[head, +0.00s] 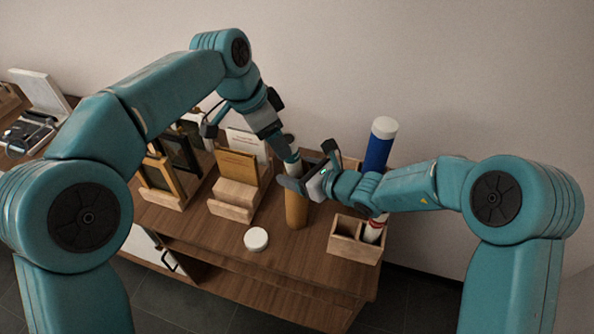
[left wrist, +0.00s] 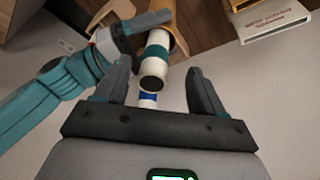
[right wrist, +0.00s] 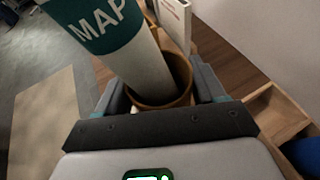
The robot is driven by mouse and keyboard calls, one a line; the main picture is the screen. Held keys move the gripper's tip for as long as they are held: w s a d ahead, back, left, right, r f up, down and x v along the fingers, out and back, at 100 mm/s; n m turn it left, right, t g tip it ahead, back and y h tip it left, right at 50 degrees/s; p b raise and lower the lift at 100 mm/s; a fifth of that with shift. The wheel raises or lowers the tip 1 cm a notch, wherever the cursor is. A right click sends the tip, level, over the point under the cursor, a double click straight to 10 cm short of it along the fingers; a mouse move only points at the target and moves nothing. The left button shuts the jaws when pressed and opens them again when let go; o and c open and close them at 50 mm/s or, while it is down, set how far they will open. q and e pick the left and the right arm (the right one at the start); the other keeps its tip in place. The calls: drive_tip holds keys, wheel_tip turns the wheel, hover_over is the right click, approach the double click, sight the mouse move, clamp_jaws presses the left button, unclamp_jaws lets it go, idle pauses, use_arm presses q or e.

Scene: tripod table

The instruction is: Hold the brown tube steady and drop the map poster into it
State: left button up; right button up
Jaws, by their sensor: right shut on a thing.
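The brown tube (head: 297,210) stands upright on the table. My right gripper (head: 302,183) is shut on it near its top; the tube's mouth (right wrist: 163,99) shows between the fingers in the right wrist view. The map poster (right wrist: 128,50), a white roll with a teal band marked MAP, has its lower end inside the mouth and leans to one side. Its upper part (left wrist: 155,62) sticks out towards my left gripper (left wrist: 160,78). The left fingers are apart, with gaps on both sides of the roll's dark end. The poster's depth in the tube is hidden.
A round white lid (head: 256,238) lies on the table left of the tube. A wooden compartment box (head: 350,250) stands to the right, with a blue white-capped roll (head: 379,148) rising behind my right arm. A wooden card holder (head: 233,200) and frames (head: 160,177) stand left.

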use_arm(q)
drive_tip(key=v, duration=1.2)
drive_tip(key=shift+s, duration=0.1)
use_arm(e)
drive_tip(key=o, duration=1.2)
drive_tip(key=v, duration=1.2)
drive_tip(key=shift+w, duration=0.1)
